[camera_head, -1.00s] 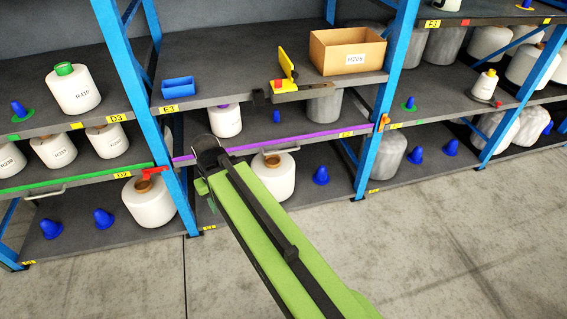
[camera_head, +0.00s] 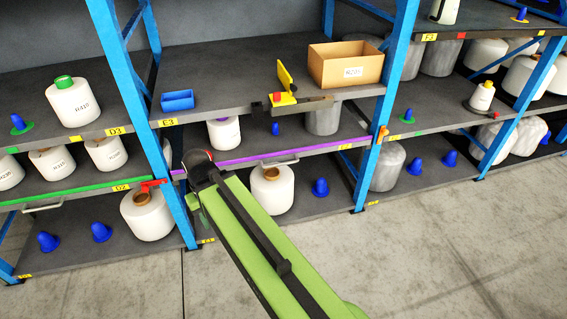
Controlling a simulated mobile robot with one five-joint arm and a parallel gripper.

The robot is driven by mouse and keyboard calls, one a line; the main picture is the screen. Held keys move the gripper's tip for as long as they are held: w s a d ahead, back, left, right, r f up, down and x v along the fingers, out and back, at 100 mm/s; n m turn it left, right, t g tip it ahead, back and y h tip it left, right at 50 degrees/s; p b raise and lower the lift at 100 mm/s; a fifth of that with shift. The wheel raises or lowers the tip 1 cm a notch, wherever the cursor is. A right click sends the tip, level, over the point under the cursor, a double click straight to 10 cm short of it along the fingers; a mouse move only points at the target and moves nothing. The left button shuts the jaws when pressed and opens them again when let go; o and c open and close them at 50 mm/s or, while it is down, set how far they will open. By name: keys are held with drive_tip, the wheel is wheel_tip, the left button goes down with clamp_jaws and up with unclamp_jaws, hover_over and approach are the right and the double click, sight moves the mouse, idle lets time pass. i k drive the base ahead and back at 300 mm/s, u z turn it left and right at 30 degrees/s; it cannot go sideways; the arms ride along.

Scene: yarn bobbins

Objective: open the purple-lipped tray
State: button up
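The purple-lipped tray (camera_head: 250,159) is the middle level of the central rack bay. Its lip runs from the left blue post to the right one, and a light handle (camera_head: 282,161) hangs at its front. A white bobbin (camera_head: 224,133), a small blue cone (camera_head: 275,129) and a grey bobbin (camera_head: 323,118) stand on it. My gripper (camera_head: 197,158) is at the end of my green arm, before the lip's left end, left of the handle. Its fingers are dark and foreshortened, so I cannot tell open from shut, or whether it touches. A red patch shows there.
Below stand a white bobbin (camera_head: 271,190) and a blue cone (camera_head: 320,187). A cardboard box (camera_head: 347,63) is above. The floor in front is clear.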

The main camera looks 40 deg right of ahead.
sight(268, 139)
drive_tip(key=i, duration=0.9)
drive_tip(key=u, duration=0.05)
